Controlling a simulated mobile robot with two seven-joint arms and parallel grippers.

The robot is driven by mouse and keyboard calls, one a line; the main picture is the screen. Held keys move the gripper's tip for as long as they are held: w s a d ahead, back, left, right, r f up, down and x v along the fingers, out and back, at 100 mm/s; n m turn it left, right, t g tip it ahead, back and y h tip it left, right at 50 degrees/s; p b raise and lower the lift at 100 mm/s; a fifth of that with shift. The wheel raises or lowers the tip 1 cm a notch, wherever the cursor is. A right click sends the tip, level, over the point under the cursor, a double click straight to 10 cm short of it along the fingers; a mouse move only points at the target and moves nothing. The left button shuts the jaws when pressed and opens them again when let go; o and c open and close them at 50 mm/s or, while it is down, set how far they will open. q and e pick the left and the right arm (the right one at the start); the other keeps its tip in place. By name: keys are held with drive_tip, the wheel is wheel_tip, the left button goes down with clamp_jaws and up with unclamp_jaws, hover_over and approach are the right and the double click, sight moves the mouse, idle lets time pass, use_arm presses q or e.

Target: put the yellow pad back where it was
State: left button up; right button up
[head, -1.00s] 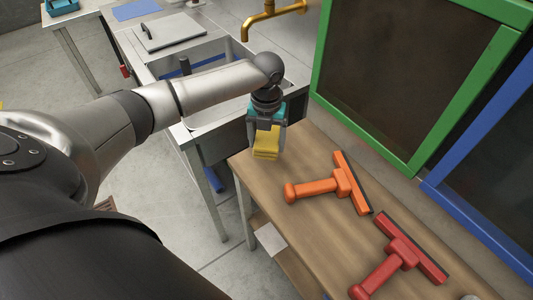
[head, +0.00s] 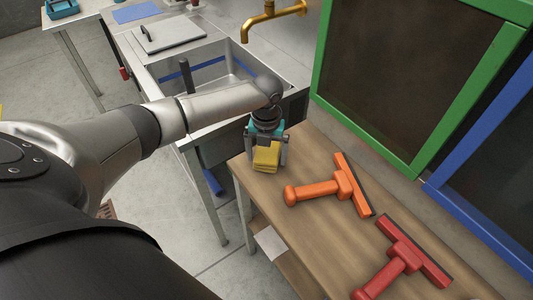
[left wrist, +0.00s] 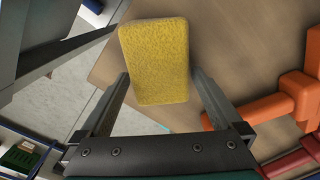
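The yellow pad (head: 266,157) is a small block on the near left end of the wooden table (head: 300,225), and appears to rest there. My left gripper (head: 267,150) is right above it, pointing down, with a finger on each side. In the left wrist view the pad (left wrist: 158,60) lies between and beyond the fingertips (left wrist: 161,75), with narrow gaps beside it. The fingers look open around the pad. My right gripper is in neither view.
An orange squeegee (head: 330,187) lies right of the pad, with a red squeegee (head: 402,262) further right. A sink (head: 215,72) with a brass tap (head: 272,18) is behind. Green-framed (head: 375,145) and blue-framed (head: 480,225) panels stand along the table's back.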

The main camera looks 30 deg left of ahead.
sight(267, 154)
use_arm(q)
wheel_tip(267, 154, up, 12)
drive_tip(key=p, duration=0.2)
drive_tip(key=shift+r+p, duration=0.2)
drive_tip(key=shift+p, duration=0.1)
idle(0.6)
